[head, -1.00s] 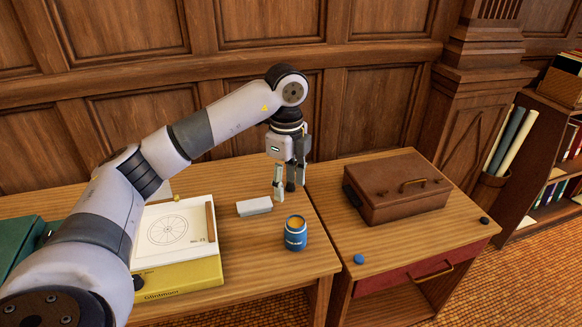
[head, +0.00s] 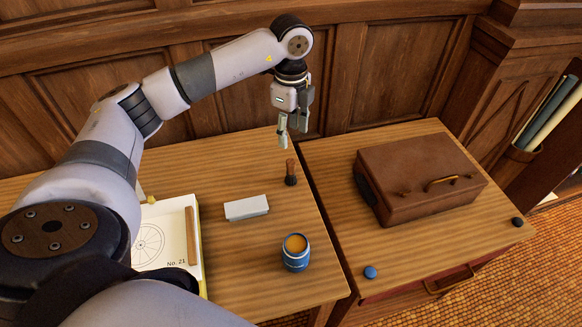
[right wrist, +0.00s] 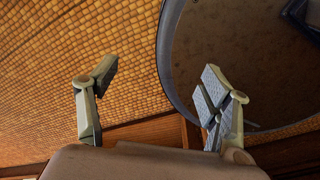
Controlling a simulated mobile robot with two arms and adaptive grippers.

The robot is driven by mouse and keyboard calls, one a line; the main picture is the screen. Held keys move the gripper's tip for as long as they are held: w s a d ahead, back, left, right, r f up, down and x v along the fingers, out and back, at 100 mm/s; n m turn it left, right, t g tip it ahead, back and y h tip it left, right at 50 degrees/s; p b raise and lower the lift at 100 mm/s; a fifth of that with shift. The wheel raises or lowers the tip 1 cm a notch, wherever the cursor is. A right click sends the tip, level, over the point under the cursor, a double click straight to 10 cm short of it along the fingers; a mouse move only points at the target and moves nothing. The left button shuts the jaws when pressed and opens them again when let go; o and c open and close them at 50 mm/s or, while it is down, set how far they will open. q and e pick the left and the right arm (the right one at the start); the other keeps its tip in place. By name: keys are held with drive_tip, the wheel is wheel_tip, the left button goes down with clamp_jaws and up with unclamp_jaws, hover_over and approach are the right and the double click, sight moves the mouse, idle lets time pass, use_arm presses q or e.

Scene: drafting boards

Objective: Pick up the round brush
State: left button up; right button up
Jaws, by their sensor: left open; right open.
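The round brush (head: 291,173) stands upright on the left table in the head view, with a brown handle on top and a dark lower part. It is near the table's right edge, behind a grey-white block. My left gripper (head: 293,134) is open and empty, pointing down above and slightly behind the brush, apart from it. My right gripper (right wrist: 155,100) shows only in the right wrist view, open and empty, over an orange tiled floor. The brush is not in the right wrist view.
The grey-white block (head: 246,207) and a blue jar (head: 295,254) with orange contents stand in front of the brush. A drawing pad (head: 158,247) lies left. A brown case (head: 420,180) sits on the right table, with a blue knob-like piece (head: 370,272) near its front edge.

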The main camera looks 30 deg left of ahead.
use_arm(q)
drive_tip(key=p, duration=0.1)
hover_over(291, 162)
wheel_tip(291, 162, down, 6)
drive_tip(key=shift+s+d+f, duration=0.1)
drive_tip(key=shift+f, duration=0.65)
drive_tip(key=shift+f+p, duration=0.35)
drive_tip(key=shift+p, duration=0.15)
wheel_tip(291, 162, down, 4)
drive_tip(key=shift+f+p, duration=0.1)
drive_tip(key=shift+p, duration=0.5)
drive_tip(key=shift+f, duration=0.1)
use_arm(e)
drive_tip(key=r, duration=0.1)
drive_tip(key=w+r, duration=0.1)
drive_tip(key=a+r, duration=0.1)
drive_tip(key=shift+w+r, duration=0.25)
drive_tip(key=shift+r, duration=0.05)
drive_tip(key=shift+d, duration=0.15)
use_arm(q)
drive_tip(key=shift+c, duration=0.8)
clamp_jaws()
use_arm(e)
drive_tip(key=shift+w+d, duration=0.1)
